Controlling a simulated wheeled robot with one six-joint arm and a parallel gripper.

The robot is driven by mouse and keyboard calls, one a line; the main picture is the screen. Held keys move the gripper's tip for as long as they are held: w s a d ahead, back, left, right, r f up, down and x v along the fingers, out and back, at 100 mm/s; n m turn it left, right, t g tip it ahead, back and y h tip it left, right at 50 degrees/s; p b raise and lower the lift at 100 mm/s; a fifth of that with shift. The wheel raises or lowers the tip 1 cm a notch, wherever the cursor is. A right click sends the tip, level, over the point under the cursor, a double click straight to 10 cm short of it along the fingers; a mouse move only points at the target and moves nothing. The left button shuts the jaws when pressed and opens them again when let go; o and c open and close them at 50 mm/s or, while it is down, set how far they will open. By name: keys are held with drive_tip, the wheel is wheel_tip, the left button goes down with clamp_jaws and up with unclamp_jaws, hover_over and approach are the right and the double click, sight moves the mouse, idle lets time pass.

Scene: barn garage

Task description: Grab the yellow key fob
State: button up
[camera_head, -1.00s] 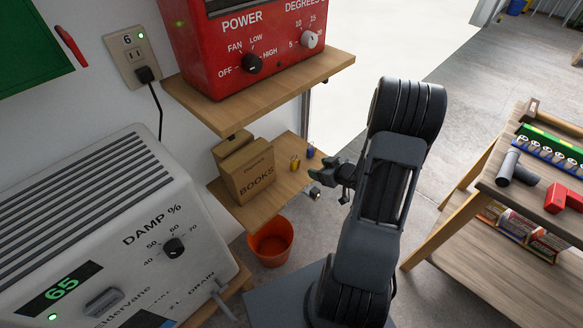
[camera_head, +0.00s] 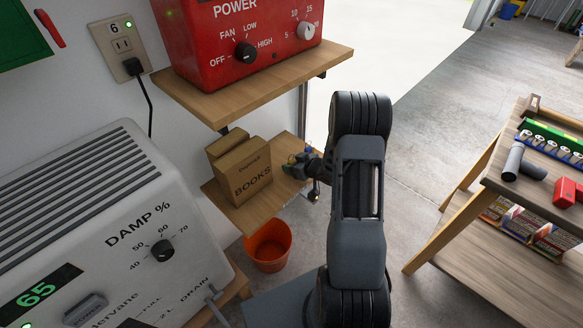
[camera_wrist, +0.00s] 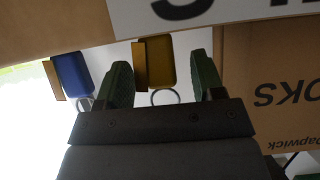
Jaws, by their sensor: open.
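The yellow key fob (camera_wrist: 161,58) has a metal ring and shows in the wrist view between the two green fingers of my gripper (camera_wrist: 161,68). It sits nearer the left finger, with a gap to the right finger. My gripper is open and not closed on it. In the head view my gripper (camera_head: 296,167) is at the outer end of the small lower wooden shelf and hides most of the yellow fob.
A blue key fob (camera_wrist: 71,75) hangs or stands just left of the left finger. Cardboard book boxes (camera_head: 240,177) stand on the shelf (camera_head: 245,213) beside my gripper. An upper shelf (camera_head: 250,90) with a red heater is above. An orange bucket (camera_head: 268,246) is below.

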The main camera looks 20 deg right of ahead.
drive_tip(key=shift+w+a+f, duration=0.25)
drive_tip(key=shift+w+f, duration=0.05)
drive_tip(key=shift+w, duration=0.25)
drive_tip(key=c, duration=1)
